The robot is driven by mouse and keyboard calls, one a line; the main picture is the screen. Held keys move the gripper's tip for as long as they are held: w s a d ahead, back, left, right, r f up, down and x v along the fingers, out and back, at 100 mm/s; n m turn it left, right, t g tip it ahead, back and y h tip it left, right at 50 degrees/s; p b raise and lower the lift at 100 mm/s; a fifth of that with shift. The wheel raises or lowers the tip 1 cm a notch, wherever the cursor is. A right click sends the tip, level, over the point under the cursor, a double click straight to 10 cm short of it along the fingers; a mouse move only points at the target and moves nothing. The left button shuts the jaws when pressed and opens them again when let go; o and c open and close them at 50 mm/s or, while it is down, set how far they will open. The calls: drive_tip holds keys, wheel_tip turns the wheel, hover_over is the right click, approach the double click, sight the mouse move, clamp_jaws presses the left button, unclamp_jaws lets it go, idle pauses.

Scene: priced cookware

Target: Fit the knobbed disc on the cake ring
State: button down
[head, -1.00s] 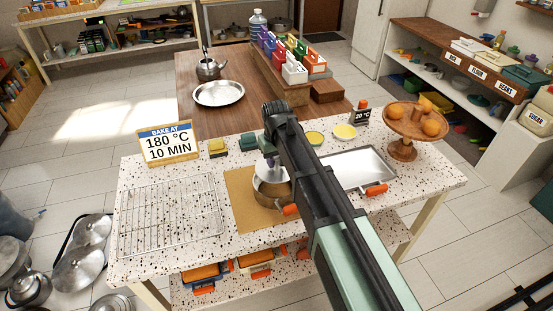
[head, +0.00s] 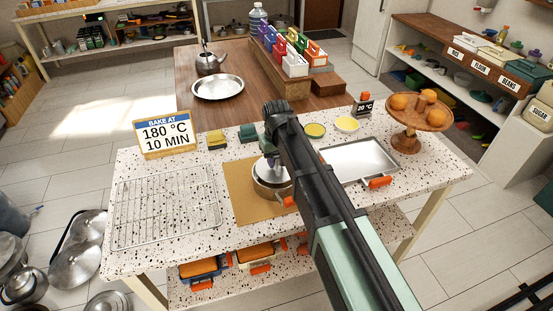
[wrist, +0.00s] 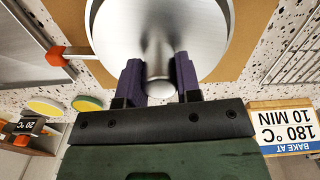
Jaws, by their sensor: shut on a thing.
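The silver knobbed disc (wrist: 125,35) shows large in the wrist view, with its knob (wrist: 160,88) between the purple fingers of my gripper (wrist: 160,80). My gripper is shut on the knob. The cake ring (head: 272,190) is a metal band on the tan mat, with an orange-ended part at its front right. In the head view my gripper (head: 270,158) is directly over the ring, and the disc is at the ring's top. The arm hides part of both. I cannot tell whether the disc is fully seated or level inside the ring.
The tan mat (head: 240,200) lies on a speckled counter. A wire rack (head: 165,208) is to its left and a metal tray (head: 358,160) to its right.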

sight(276, 170)
drive_tip(key=shift+f, duration=0.1)
drive_tip(key=shift+f+b, duration=1.55)
drive_tip(key=shift+b, duration=0.1)
idle(0.4)
drive_tip(key=shift+f+b, duration=0.65)
drive_tip(key=shift+f, duration=0.15)
idle(0.9)
drive_tip(key=shift+f+b, duration=0.9)
drive_tip(key=shift+b, duration=0.15)
drive_tip(key=shift+f, duration=0.1)
